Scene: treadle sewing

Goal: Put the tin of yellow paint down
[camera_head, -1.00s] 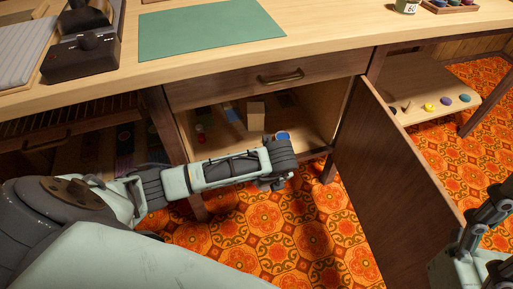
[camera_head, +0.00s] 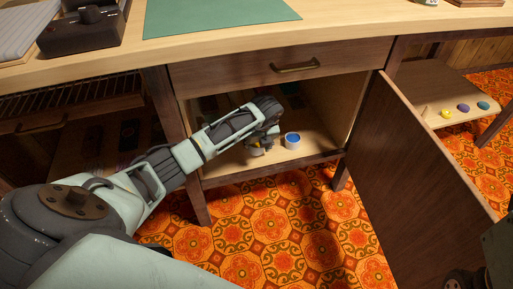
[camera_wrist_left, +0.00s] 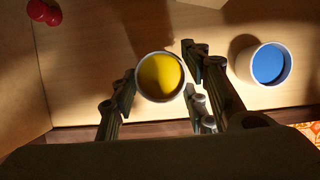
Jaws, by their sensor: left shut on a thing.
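The tin of yellow paint (camera_wrist_left: 160,77) is between the fingers of my left gripper (camera_wrist_left: 158,84), which is shut on it. In the head view my left gripper (camera_head: 264,137) reaches into the open cabinet and hides most of the tin (camera_head: 256,151). The tin is upright, at or just above the cabinet floor (camera_head: 315,147); I cannot tell whether it touches. A tin of blue paint (camera_head: 292,140) stands to its right, apart from it; it also shows in the left wrist view (camera_wrist_left: 268,64).
The cabinet door (camera_head: 415,175) stands open on the right. A drawer (camera_head: 270,72) and the tabletop (camera_head: 345,30) are above the opening. A red object (camera_wrist_left: 43,12) stands at the upper left in the left wrist view. Small coloured items lie on a shelf (camera_head: 432,85) at the right.

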